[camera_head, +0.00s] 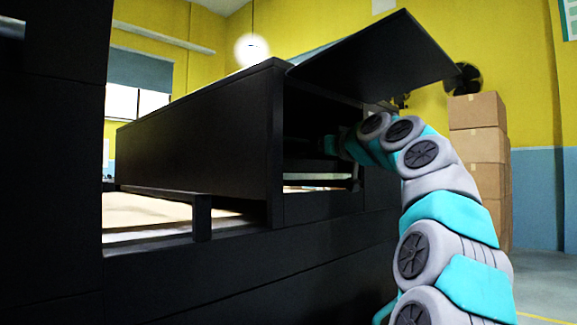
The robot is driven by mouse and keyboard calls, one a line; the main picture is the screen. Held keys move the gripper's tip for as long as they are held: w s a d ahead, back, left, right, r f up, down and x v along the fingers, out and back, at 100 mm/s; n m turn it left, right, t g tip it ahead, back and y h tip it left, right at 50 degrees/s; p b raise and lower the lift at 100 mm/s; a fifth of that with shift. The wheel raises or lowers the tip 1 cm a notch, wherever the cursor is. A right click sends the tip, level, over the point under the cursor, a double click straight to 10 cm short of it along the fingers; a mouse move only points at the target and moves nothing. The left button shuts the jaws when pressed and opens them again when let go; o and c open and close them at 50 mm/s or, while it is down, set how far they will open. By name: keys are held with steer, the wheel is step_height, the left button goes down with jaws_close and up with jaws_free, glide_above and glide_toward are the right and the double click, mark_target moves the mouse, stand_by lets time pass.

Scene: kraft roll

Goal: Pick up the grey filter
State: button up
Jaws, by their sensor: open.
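The grey filter is not visible in the head view. My arm reaches up from the lower right and bends left into the dark opening of a black cabinet-like machine (200,140). The far end of my arm is lost in the shadow inside the opening, so my gripper cannot be made out. Whether the filter is inside there is hidden too.
A black flap (385,55) stands raised above the opening, over my arm. A pale surface (150,212) shows left of the machine behind a low black rail. Stacked cardboard boxes (478,150) stand at the right, with open floor (545,285) in front.

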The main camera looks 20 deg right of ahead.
steer(key=shift+c, duration=0.2)
jaws_close()
stand_by(1.1)
